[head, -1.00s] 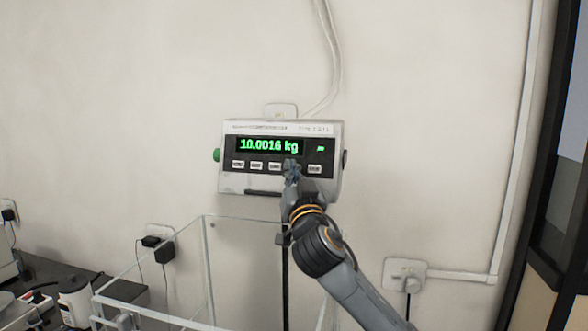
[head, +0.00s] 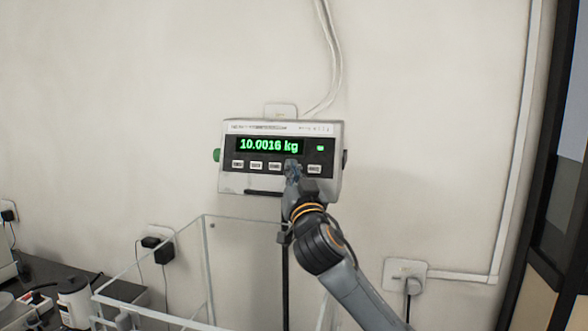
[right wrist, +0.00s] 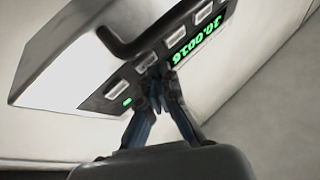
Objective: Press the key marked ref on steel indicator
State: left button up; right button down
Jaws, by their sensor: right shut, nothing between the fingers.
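The steel indicator (head: 232,184) is mounted on the wall in the middle of the head view. Its green display reads 10.0016 kg, with a row of pale keys below. The key lettering is too small to read. My right gripper (head: 292,168) is shut and empty, its tip at the key row and covering the key second from the right. In the right wrist view the shut fingertips (right wrist: 156,76) are at the key row of the indicator (right wrist: 60,72), seen upside down. I cannot tell whether they touch a key. My left gripper is not in view.
A clear-walled box (head: 205,258) with pale edges stands below the indicator. Cables run up the wall above it. Wall sockets (head: 405,272) sit at lower right and left. A dark bench (head: 45,268) with a white bottle (head: 74,300) is at lower left.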

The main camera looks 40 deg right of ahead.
jog(key=shift+w+d+f, duration=0.1)
jog(key=shift+w+d, duration=0.15)
jog(key=shift+d, duration=0.05)
dwell(0.4)
jog(key=shift+s+a, duration=0.1)
jog(key=shift+a, duration=0.05)
jog(key=shift+s+a+r, duration=0.2)
jog(key=shift+s+a, duration=0.2)
jog(key=shift+a, duration=0.05)
dwell(0.4)
jog(key=s+a, duration=0.1)
jog(key=a, duration=0.1)
jog(key=s+a+r, duration=0.1)
jog(key=s, duration=0.1)
jog(key=shift+a+r+p, duration=0.15)
jog(key=shift+a+p, duration=0.2)
jog(key=shift+p, duration=0.05)
dwell(0.7)
